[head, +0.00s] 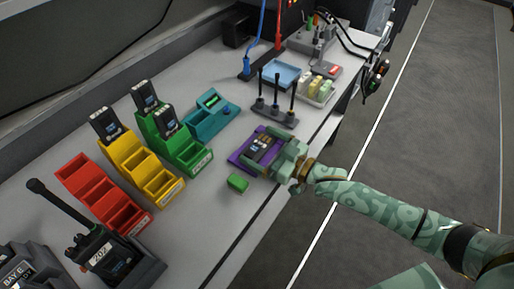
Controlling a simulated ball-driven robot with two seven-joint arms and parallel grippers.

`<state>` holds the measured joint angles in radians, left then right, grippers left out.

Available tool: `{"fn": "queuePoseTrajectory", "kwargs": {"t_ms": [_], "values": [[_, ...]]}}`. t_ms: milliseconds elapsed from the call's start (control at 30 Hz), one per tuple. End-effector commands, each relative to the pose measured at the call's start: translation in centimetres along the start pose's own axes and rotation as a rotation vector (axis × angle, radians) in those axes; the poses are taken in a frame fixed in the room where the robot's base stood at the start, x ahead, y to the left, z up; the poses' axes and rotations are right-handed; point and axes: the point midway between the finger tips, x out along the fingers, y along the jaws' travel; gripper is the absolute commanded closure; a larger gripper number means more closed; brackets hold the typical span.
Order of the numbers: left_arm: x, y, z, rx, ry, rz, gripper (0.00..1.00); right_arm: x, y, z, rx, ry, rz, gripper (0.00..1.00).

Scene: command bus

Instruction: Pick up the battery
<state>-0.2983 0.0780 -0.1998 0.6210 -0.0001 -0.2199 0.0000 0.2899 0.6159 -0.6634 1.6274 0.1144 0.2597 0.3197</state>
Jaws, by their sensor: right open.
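A dark battery (260,149) with a light label lies on the purple tray (238,157) near the bench's front edge. My right gripper (276,156) is open at the right side of the tray, close beside the battery. Its fingers hide part of the tray's right side, and I cannot tell whether they touch the battery. More dark battery packs stand in the yellow holder (146,172) and the green holder (182,155). My left gripper is not in view.
A teal tester (212,118), an antenna rack (275,113) and a blue tray (281,74) lie behind.

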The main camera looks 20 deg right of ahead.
Motion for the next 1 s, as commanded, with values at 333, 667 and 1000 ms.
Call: {"fn": "queuePoseTrajectory", "kwargs": {"t_ms": [333,667,1000], "values": [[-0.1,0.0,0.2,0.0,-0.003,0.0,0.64,-0.1,0.0,-0.1,-0.001,0.0,0.0,0.31],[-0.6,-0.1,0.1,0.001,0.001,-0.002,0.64,-0.1,0.0,-0.9,-0.003,0.001,0.0,0.31],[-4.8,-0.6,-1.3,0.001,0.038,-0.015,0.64,-1.9,-2.7,-7.8,-0.001,0.006,-0.002,0.31]]}}
